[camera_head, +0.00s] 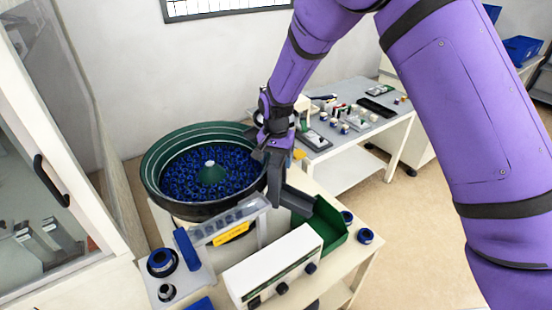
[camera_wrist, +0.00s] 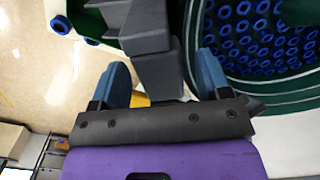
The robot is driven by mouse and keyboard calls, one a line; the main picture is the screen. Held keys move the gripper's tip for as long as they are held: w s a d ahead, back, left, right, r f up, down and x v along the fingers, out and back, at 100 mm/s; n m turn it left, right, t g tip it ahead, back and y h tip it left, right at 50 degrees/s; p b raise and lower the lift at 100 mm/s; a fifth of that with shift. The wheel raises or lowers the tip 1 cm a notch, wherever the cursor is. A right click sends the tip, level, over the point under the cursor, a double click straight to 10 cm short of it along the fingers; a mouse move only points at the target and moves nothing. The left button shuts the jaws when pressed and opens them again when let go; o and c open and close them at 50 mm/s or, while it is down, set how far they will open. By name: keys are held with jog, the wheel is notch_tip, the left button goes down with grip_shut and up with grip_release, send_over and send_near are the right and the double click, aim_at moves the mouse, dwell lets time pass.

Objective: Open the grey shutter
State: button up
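The grey shutter (camera_head: 276,184) stands as a dark upright piece at the outlet side of the bowl feeder. In the wrist view the grey shutter (camera_wrist: 160,72) rises between my two blue fingers. My gripper (camera_head: 272,150) is at its top, pointing down. In the wrist view my gripper (camera_wrist: 162,68) is open, with one finger on each side of the grey piece. A gap shows at the right finger; whether the left finger touches is unclear. A dark grey chute (camera_head: 322,210) runs beside the shutter to a green bin (camera_head: 331,232).
The bowl (camera_head: 158,153), full of blue rings, stands close left of my gripper. A clear track with a yellow label (camera_head: 231,234) and a white control box (camera_head: 272,266) are in front. Loose blue rings (camera_head: 365,236) lie right. A grey-topped table (camera_head: 345,135) stands behind.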

jog(key=c, duration=1.2)
jog(key=shift+r, duration=1.8)
jog(key=shift+c, duration=0.2)
jog(key=o, duration=1.3)
notch_tip(320, 180, up, 11)
jog(key=shift+f, duration=0.1)
